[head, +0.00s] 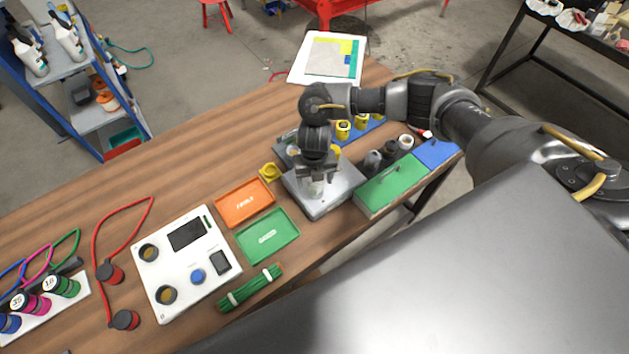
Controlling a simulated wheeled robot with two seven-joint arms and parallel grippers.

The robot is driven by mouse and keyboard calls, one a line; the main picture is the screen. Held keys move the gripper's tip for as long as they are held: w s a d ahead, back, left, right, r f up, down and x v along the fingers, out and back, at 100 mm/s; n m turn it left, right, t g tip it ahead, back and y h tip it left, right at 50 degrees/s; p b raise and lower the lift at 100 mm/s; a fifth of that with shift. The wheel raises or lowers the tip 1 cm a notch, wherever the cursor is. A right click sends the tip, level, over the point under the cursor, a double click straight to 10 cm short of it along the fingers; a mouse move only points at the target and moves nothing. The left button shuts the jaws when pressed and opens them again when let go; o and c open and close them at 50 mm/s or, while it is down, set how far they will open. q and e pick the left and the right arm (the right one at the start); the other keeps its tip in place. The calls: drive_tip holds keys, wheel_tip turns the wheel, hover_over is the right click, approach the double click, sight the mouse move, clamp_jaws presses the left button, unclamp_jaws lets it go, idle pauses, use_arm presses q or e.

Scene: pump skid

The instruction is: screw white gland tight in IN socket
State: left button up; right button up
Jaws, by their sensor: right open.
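My right gripper (317,178) points down over a grey metal block (335,201) on the wooden bench. Its jaws are open, with the fingertips close to the top of the block. A small pale shape shows between the fingers, but I cannot tell whether it is the white gland. The gripper hides that part of the block, and I cannot make out the IN socket or its label. A white-topped round piece (405,141) stands to the right, beside dark and grey ones. My left gripper is not in view.
Orange (259,207) and green (282,241) trays lie left of the block. A white instrument panel (166,275), red cable (96,228) and green bundle (250,288) lie nearer. The bench's left rear is clear.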

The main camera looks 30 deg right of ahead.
drive_tip(key=shift+f+n+b, duration=0.2)
drive_tip(key=shift+n+b, duration=0.4)
drive_tip(key=shift+n, duration=0.4)
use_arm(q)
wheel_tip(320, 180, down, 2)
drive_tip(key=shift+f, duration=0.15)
use_arm(e)
drive_tip(key=shift+r+n, duration=0.2)
drive_tip(key=shift+n, duration=0.2)
drive_tip(key=shift+f+n+b, duration=0.2)
drive_tip(key=shift+n+b, duration=0.5)
drive_tip(key=shift+b, duration=0.15)
drive_tip(key=shift+n+b, duration=0.55)
drive_tip(key=shift+n, duration=0.65)
drive_tip(key=shift+r+n, duration=0.15)
drive_tip(key=shift+n, duration=0.15)
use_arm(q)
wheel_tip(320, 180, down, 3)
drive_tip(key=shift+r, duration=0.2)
use_arm(e)
drive_tip(key=shift+c, duration=0.3)
